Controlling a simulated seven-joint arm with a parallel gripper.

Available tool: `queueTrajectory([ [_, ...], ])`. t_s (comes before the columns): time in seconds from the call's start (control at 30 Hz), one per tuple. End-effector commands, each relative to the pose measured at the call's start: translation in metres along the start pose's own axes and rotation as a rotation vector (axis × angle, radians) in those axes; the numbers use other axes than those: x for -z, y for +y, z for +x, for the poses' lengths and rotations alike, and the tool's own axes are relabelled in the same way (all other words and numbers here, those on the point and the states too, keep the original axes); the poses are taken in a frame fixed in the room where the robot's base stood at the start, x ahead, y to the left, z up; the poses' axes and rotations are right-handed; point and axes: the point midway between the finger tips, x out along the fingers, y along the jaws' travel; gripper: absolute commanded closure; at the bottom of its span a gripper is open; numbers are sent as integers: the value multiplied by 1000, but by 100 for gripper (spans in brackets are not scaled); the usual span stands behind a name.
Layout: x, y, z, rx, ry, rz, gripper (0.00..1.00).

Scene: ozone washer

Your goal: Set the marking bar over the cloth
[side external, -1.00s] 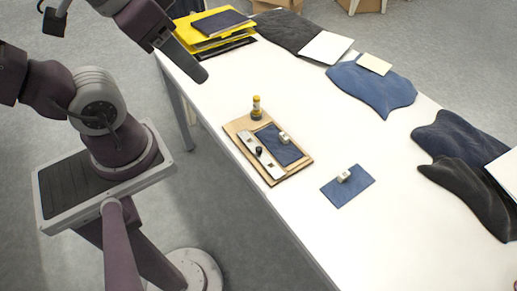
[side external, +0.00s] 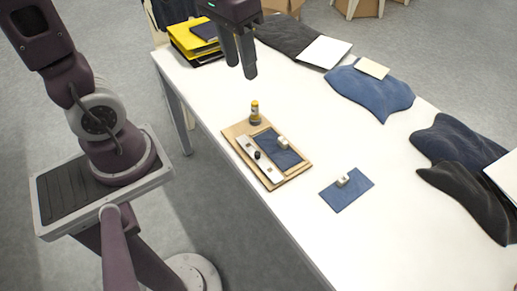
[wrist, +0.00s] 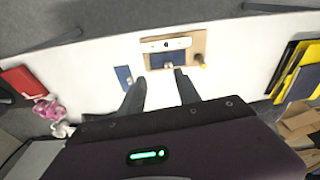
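The marking bar (side external: 269,170), a pale metal strip with a black knob, lies along the near-left edge of a wooden board (side external: 297,171). A dark blue cloth (side external: 281,156) lies on the board beside the bar, with a small white block (side external: 283,141) on it. My gripper (side external: 241,70) is in the air above the table, up and left of the board, with its fingers apart and empty. In the wrist view, the bar (wrist: 180,43) and cloth (wrist: 158,62) show beyond my open fingers (wrist: 160,78).
A yellow-capped bottle (side external: 255,110) stands on the board's far corner. A second blue cloth piece (side external: 343,197) with a white block lies to the right. Yellow folders (side external: 185,40) and folded fabrics (side external: 370,90) line the far side.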

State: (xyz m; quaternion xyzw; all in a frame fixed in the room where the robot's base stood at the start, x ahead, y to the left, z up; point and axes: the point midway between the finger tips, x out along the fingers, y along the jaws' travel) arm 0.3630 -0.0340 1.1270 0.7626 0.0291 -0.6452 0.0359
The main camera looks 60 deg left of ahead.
Motion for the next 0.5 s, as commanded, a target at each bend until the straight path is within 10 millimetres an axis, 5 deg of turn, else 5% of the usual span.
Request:
queueTrajectory([
  [0.1,40,-7,64,3,-178,-53,61],
  [0.2,58,-15,130,2,-317,-98,61],
  [0.33,58,-24,208,0,-460,-143,61],
  [0.5,47,-29,260,-2,-548,-173,61],
])
